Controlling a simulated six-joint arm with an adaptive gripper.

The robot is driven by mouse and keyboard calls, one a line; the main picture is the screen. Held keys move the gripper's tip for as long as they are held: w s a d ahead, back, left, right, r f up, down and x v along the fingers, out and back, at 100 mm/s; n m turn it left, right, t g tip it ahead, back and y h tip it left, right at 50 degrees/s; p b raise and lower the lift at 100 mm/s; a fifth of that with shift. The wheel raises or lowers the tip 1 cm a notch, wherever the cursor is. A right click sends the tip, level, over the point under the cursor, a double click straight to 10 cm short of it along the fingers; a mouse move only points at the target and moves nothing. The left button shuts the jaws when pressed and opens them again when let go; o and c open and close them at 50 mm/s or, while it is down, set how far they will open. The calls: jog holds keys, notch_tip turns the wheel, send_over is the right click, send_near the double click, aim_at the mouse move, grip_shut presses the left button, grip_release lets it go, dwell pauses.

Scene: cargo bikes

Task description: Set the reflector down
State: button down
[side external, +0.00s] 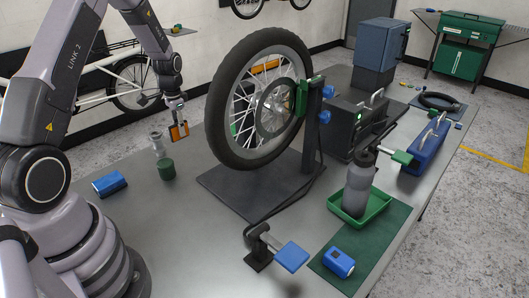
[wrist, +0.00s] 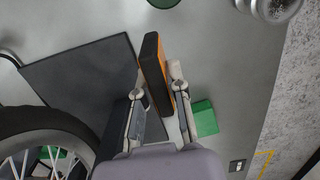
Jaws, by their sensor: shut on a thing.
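The reflector (side external: 179,131) is a small flat block with an orange face and a dark back or frame. My gripper (side external: 177,117) is shut on it and holds it upright above the grey bench, left of the mounted wheel. A gap of air shows under it in the side view. In the wrist view the reflector (wrist: 154,70) stands between the two fingertips of my gripper (wrist: 157,90), its dark side and a strip of orange showing.
The wheel (side external: 217,125) stands on a dark base plate (side external: 225,190). A dark green cylinder (side external: 167,169), a clear-grey bottle (side external: 157,145) and a blue can-like item (side external: 109,183) stand or lie near the reflector. Bare bench (side external: 190,240) lies in front.

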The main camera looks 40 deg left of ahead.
jog(key=w+a+f, duration=0.3)
jog(key=w, duration=0.3)
send_over(203, 149)
jog(key=f, duration=0.5)
jog(key=shift+s+d+f, duration=0.15)
jog(key=shift+s+f, duration=0.15)
jog(key=shift+w+f, duration=0.15)
jog(key=shift+f, duration=0.05)
jog(key=shift+w+f, duration=0.1)
jog(key=shift+f, duration=1.5)
jog(key=shift+f, duration=0.15)
jog(key=c, duration=1.1)
grip_release()
